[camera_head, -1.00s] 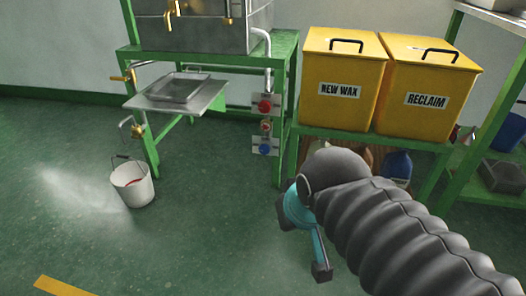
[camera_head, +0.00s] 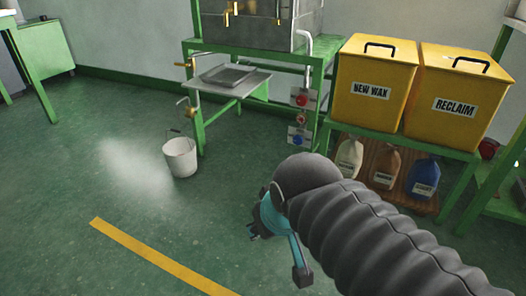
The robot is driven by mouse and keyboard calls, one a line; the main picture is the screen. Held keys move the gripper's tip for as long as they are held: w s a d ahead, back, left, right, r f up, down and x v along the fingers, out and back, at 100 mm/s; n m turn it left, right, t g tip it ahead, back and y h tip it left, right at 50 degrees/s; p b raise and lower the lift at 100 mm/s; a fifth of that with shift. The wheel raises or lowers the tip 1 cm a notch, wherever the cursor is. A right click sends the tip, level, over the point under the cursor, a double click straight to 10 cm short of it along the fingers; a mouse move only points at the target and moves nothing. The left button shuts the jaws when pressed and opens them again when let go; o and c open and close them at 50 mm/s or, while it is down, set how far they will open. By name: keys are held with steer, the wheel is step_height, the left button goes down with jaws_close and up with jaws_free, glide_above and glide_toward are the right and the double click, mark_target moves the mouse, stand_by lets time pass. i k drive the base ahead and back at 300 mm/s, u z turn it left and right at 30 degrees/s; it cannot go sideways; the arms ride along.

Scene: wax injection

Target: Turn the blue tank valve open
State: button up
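A round blue knob (camera_head: 297,140) on a small pale plate is the only blue valve-like part I see. It is low on the right front leg of the green tank stand (camera_head: 250,43), under a red knob (camera_head: 301,100). The grey metal tank (camera_head: 270,20) is cut off by the top edge. My gripper (camera_head: 258,228) is partly visible at the end of my dark, ribbed arm, in front of and below the knob in the picture and apart from it. Its fingers are mostly hidden, so its opening cannot be told.
Yellow NEW WAX (camera_head: 373,85) and RECLAIM (camera_head: 455,100) bins stand right of the tank. Several jugs are under them, including a blue one (camera_head: 422,177). A white bucket (camera_head: 180,158) stands on the floor below a brass tap (camera_head: 190,111). The floor at left is clear.

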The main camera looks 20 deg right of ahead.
mark_target(298, 140)
steer(key=u, duration=0.7)
steer(key=k, duration=0.95)
steer(key=u, duration=0.95)
steer(key=i, duration=1.2)
steer(key=z, duration=0.85)
steer(key=i, duration=0.95)
steer(key=z, duration=1.15)
steer(key=i, duration=0.2)
steer(key=z, duration=0.2)
